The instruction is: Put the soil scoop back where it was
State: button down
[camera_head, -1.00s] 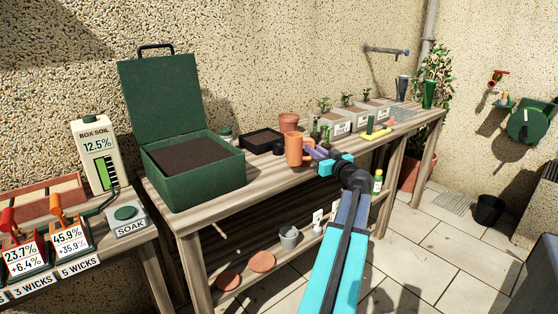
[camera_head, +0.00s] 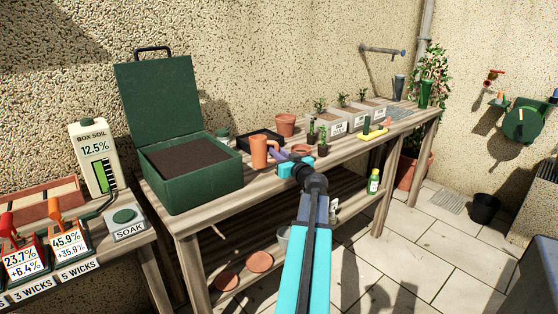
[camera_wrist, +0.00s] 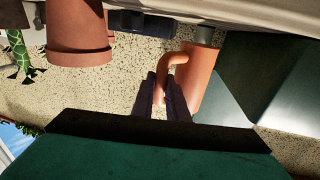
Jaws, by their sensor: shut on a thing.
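The orange soil scoop (camera_head: 259,152), a cup with a side handle, is held over the bench beside the right side of the green soil box (camera_head: 195,185). My gripper (camera_head: 276,155) comes from the right and is shut on the scoop's handle. In the wrist view my gripper's dark fingers (camera_wrist: 160,97) close on the curved handle, and the scoop's body (camera_wrist: 203,80) shows to the right, partly in front of the green box (camera_wrist: 275,80). Whether the scoop touches the bench cannot be told. The box's lid (camera_head: 160,105) stands open and dark soil (camera_head: 185,157) is inside.
A black tray (camera_head: 262,138) and a terracotta pot (camera_head: 285,125) stand behind the scoop. A small terracotta pot (camera_head: 301,150) and seedlings (camera_head: 322,140) stand to the right of my gripper. Labelled planters (camera_head: 337,122) and a yellow-handled tool (camera_head: 373,133) are farther right.

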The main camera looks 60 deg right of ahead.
jog(key=shift+f, duration=1.8)
jog(key=shift+f, duration=0.1)
jog(key=c, duration=1.7)
grip_release()
jog(key=shift+c, duration=0.2)
jog(key=shift+r, duration=0.2)
jog(key=b+v, duration=0.1)
jog(key=v, duration=1.1)
